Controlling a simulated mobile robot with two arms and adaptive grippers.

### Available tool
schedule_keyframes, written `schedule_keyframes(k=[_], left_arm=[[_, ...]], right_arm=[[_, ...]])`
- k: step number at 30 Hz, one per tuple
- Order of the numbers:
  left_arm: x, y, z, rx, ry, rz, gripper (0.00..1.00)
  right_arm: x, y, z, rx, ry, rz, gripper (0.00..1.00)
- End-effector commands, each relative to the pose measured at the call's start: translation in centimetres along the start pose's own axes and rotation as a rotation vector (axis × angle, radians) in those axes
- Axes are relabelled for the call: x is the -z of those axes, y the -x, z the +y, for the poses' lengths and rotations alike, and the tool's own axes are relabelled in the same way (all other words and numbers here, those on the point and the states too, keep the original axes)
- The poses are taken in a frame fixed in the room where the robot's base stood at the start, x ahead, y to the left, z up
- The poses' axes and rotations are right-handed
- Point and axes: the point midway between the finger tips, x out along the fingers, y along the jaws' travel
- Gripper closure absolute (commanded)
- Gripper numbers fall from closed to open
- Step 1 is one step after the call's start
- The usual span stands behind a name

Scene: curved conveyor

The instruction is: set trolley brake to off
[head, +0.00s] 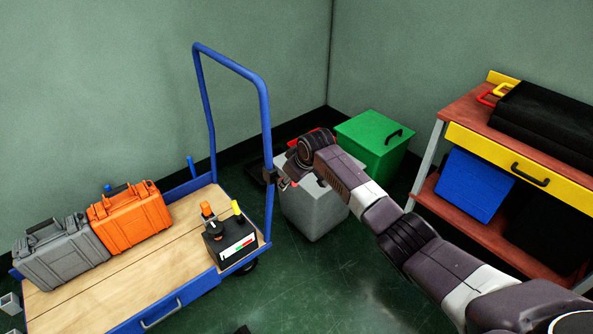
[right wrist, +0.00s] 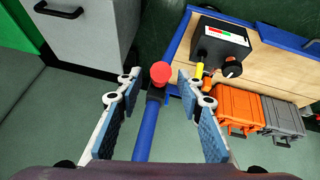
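The trolley has a wooden deck (head: 112,270) and a tall blue handle frame (head: 265,115). A black fitting (head: 270,176) sits on its near upright. In the right wrist view, a red knob (right wrist: 161,72) on a black collar stands at the blue upright (right wrist: 147,132). My right gripper (head: 281,181) is at this fitting; in its wrist view the gripper (right wrist: 158,76) is open, with the knob between the fingertips and a visible gap each side. My left gripper is not in view.
An orange case (head: 130,214) and a grey case (head: 62,256) stand on the deck. A grey box (head: 315,209) and a green box (head: 372,143) stand behind my right arm. A workbench (head: 462,112) is at the right. Some green floor between is clear.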

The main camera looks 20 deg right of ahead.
Motion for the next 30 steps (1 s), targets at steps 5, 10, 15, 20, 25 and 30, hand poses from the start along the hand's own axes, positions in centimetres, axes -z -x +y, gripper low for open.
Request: schedule_keyframes(k=[5, 10, 15, 20, 25, 30], left_arm=[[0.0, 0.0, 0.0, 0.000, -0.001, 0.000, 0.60], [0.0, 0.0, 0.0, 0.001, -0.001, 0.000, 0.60], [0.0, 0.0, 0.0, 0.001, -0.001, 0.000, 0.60], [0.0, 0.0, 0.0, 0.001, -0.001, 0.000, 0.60], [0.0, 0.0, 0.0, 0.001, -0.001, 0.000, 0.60], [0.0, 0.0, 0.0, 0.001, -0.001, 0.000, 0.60]], right_arm=[[0.0, 2.5, 0.1, -0.002, 0.001, 0.003, 0.66], [0.0, 5.1, 0.1, -0.002, 0.002, 0.002, 0.66], [0.1, 7.5, 0.1, -0.001, 0.000, 0.003, 0.66], [0.1, 8.8, 0.0, -0.001, 0.001, 0.001, 0.66], [0.0, 9.3, 0.0, -0.001, 0.001, 0.001, 0.66], [0.0, 9.3, 0.0, -0.001, 0.001, 0.001, 0.66]])
